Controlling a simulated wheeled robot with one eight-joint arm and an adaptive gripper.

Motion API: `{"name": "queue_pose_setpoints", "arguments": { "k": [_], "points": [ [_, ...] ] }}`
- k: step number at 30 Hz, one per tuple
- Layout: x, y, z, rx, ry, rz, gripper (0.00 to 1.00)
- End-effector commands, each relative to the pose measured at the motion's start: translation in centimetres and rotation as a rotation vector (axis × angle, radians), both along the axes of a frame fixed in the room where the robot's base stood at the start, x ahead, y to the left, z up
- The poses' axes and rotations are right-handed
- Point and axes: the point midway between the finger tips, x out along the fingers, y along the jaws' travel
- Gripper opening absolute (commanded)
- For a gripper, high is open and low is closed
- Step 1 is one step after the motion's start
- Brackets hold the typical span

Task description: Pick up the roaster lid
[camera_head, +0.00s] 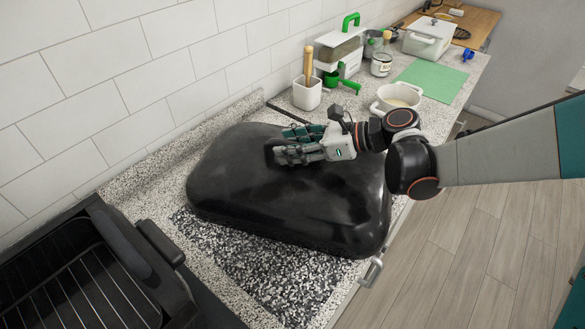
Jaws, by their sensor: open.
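The roaster lid (300,205) is a large, black, glossy, rounded-rectangular cover lying on the counter, dome up. My gripper (279,145) is above the far middle part of the lid, its fingers pointing left. The fingers are open around the place where a handle could be. The fingers hide that place, and I cannot tell whether they touch the lid. The black roaster base (165,290) with a wire rack inside stands at the lower left, with a handle at its right side.
A speckled dark mat (255,275) lies partly under the lid. Behind stand a white utensil holder (307,94), a green-and-white container (340,50), a white pot (398,97), a green mat (433,77) and a white box (428,40). A tiled wall borders the left.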

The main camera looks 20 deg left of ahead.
Motion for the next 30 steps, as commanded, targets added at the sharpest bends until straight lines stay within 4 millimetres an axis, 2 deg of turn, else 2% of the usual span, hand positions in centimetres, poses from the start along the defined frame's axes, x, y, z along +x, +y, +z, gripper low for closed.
{"name": "queue_pose_setpoints", "arguments": {
  "k": [3, 9, 23, 26, 30],
  "points": [
    [0.0, 0.0, 0.1, 0.0, 0.0, 0.0, 0.44],
    [0.0, 0.0, 0.1, 0.0, 0.0, 0.0, 0.0],
    [0.0, 0.0, 0.3, 0.002, 0.0, 0.0, 0.0],
    [0.0, 0.0, 0.9, 0.003, 0.0, 0.0, 0.0],
    [0.0, 0.0, 2.8, 0.003, 0.0, 0.0, 0.0]
  ]
}}
